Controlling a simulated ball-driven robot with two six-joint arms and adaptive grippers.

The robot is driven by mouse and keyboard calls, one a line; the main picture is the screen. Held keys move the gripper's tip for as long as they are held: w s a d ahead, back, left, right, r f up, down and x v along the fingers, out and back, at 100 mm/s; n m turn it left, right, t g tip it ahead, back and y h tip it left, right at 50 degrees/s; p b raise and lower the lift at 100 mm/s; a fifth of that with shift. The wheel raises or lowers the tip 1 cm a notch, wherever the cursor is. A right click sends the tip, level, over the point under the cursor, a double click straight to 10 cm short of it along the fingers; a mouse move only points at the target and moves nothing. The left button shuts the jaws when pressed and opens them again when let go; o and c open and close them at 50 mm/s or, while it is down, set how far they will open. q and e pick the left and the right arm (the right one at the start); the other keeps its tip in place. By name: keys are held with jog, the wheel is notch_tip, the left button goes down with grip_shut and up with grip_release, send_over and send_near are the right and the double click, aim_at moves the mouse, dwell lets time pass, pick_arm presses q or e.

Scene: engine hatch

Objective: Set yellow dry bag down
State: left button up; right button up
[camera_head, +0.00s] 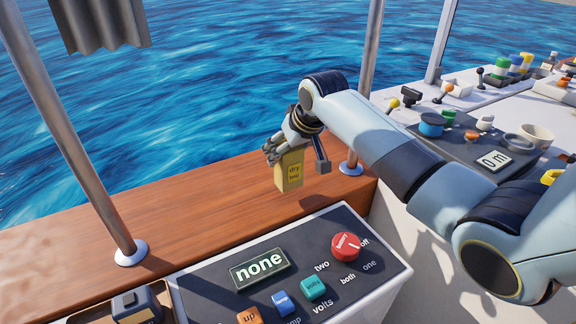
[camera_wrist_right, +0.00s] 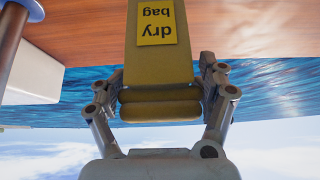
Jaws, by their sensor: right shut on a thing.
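My left gripper is not in view.
A metal post (camera_head: 85,160) stands left on the ledge, another (camera_head: 366,90) just right of the bag. A control panel (camera_head: 300,270) with buttons and a red knob (camera_head: 345,246) is in front. The ledge left of the bag is clear; water lies beyond.

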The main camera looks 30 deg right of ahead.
aim_at(289, 162)
jog(key=shift+f, duration=2)
jog(key=shift+f, duration=0.1)
jog(key=o, duration=1.5)
jog(key=shift+s+r, duration=0.2)
jog(key=shift+r, duration=0.3)
jog(key=p+v, duration=0.1)
jog(key=v, duration=1)
jog(key=shift+p, duration=0.3)
